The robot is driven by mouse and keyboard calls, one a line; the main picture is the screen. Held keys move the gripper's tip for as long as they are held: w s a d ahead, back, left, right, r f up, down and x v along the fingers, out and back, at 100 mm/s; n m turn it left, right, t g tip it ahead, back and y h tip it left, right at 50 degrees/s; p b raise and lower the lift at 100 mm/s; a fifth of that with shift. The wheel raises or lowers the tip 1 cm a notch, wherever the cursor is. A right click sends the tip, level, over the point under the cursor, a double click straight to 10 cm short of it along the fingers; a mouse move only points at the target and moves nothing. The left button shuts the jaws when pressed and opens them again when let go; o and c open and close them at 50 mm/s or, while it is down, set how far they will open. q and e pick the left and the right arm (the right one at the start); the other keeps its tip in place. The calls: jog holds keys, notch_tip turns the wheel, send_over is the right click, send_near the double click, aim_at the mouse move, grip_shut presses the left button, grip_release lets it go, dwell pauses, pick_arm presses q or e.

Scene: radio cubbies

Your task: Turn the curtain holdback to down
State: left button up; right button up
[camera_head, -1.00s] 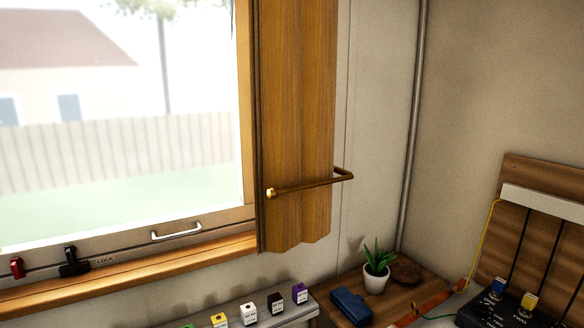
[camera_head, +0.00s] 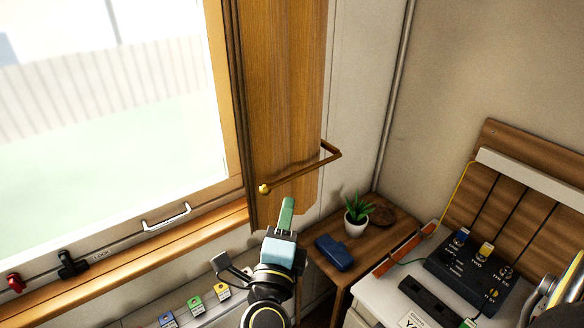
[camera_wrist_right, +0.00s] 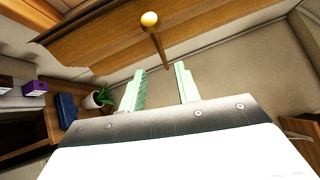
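The curtain holdback (camera_head: 300,172) is a thin bronze bar with a brass ball end. In the head view it lies across the front of the brown curtain (camera_head: 280,90) and bends back toward the wall at its right end. My right gripper (camera_head: 287,205) is just below the bar in the head view, near the curtain's lower hem. In the right wrist view the two pale green fingers of my right gripper (camera_wrist_right: 160,78) are apart and empty, with the holdback (camera_wrist_right: 158,45) rising beyond the gap between them. My left gripper is not in view.
A window sill with a white handle (camera_head: 167,217) runs along the left. Below are a shelf with small colored blocks (camera_head: 195,304), a wooden table with a potted plant (camera_head: 356,222) and blue case (camera_head: 334,252), and a black control box (camera_head: 470,270).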

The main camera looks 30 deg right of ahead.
aim_at(295, 174)
jog(key=p+x, duration=0.1)
jog(key=x, duration=1)
jog(key=shift+p, duration=0.4)
grip_shut()
